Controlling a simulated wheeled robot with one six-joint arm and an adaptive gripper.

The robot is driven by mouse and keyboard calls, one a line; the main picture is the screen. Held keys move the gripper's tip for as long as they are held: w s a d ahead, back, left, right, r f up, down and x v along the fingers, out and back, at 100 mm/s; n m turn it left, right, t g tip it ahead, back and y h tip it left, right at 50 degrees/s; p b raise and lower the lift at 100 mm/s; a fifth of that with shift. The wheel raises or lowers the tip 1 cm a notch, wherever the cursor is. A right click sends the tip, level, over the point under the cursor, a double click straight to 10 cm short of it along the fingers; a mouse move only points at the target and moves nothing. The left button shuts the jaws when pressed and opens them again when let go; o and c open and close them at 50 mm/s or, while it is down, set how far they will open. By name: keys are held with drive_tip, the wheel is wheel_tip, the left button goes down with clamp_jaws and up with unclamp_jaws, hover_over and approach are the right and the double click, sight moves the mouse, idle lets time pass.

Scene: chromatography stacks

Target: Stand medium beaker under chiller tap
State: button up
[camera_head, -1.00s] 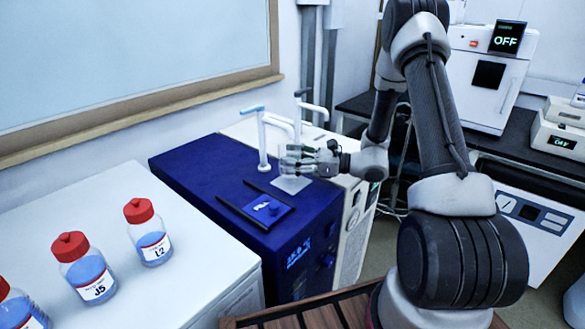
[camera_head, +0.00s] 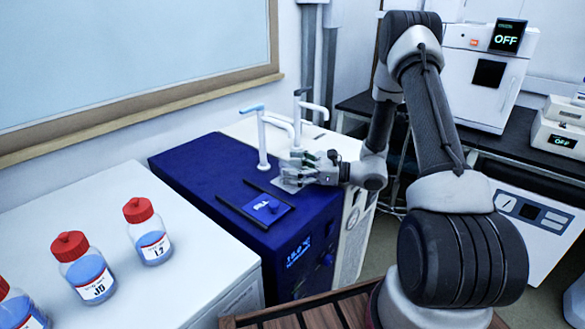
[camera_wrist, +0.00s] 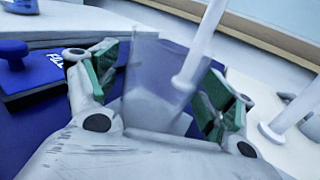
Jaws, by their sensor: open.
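The chiller (camera_head: 185,160) is a dark blue box with a white tap (camera_head: 262,140) that has a blue handle. The clear beaker (camera_wrist: 150,85) stands between the fingers, with a gap visible on at least one side.
A blue plate with a knob (camera_head: 268,207) and dark rails lies on the chiller in front of my gripper. A second white tap (camera_head: 298,115) stands behind on the white unit. Red-capped bottles (camera_head: 150,235) stand on the white bench at left.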

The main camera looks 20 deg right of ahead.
drive_tip(key=shift+d+r, duration=0.15)
drive_tip(key=v, duration=1.1)
drive_tip(key=shift+s+d, duration=0.25)
drive_tip(key=s+a+r+n+g+h, duration=0.3)
drive_tip(key=s+r+n+g, duration=0.25)
drive_tip(key=s+n, duration=0.2)
drive_tip(key=s+a+r+n+g+h, duration=0.2)
drive_tip(key=s+r+n+g+h, duration=0.15)
drive_tip(key=s+r+n, duration=0.35)
drive_tip(key=s+d+r+n+t+h, duration=0.5)
drive_tip(key=s+d+r+n+h, duration=0.3)
drive_tip(key=s+d+r+h, duration=0.1)
drive_tip(key=shift+s+n+t+h, duration=0.3)
drive_tip(key=shift+s+n+h, duration=0.05)
drive_tip(key=shift+s, duration=0.25)
